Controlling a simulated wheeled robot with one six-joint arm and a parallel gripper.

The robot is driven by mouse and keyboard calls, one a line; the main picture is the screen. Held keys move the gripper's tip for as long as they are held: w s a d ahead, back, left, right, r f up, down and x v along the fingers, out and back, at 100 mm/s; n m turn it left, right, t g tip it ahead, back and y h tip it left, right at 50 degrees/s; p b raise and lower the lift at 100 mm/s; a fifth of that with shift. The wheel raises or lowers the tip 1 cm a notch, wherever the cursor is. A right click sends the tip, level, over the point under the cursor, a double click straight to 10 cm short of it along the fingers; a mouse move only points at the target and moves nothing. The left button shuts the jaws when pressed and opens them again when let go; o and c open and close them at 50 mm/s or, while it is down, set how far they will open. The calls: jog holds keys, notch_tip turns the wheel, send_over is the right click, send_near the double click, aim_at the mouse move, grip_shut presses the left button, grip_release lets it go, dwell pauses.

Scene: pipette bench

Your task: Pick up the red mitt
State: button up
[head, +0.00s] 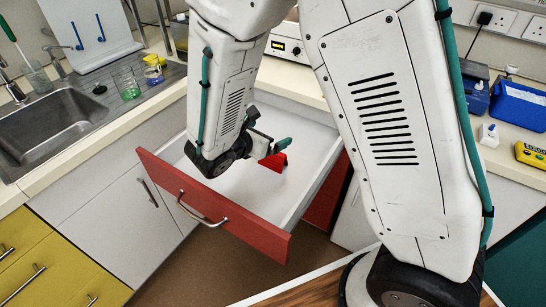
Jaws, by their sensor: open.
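A red item (275,162), which looks like the red mitt, lies inside the open drawer (312,190) towards its back; only a small part of it shows beside my gripper. My gripper (270,147) is reaching down into the drawer, close above and beside the red item. Its jaws are open. My arm link hides part of the drawer and of the gripper, and I cannot tell whether the fingers touch the red item.
The drawer has a red front (215,207) with a metal handle. A sink (62,130) is at the left, with a green beaker (128,86) and a yellow-topped jar (153,70) near it. Blue boxes (518,107) and a yellow device (531,155) stand on the right counter.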

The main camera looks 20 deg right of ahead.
send_near(273, 158)
jog(key=shift+n+t, duration=0.3)
jog(key=shift+n, duration=0.1)
jog(key=w+d, duration=0.3)
jog(key=d, duration=0.1)
jog(key=shift+w, duration=0.25)
jog(key=shift+w+d+f, duration=0.35)
jog(key=shift+d+f, duration=0.1)
jog(key=shift+f, duration=0.05)
jog(key=shift+x, duration=3.1)
jog(key=c, duration=0.9)
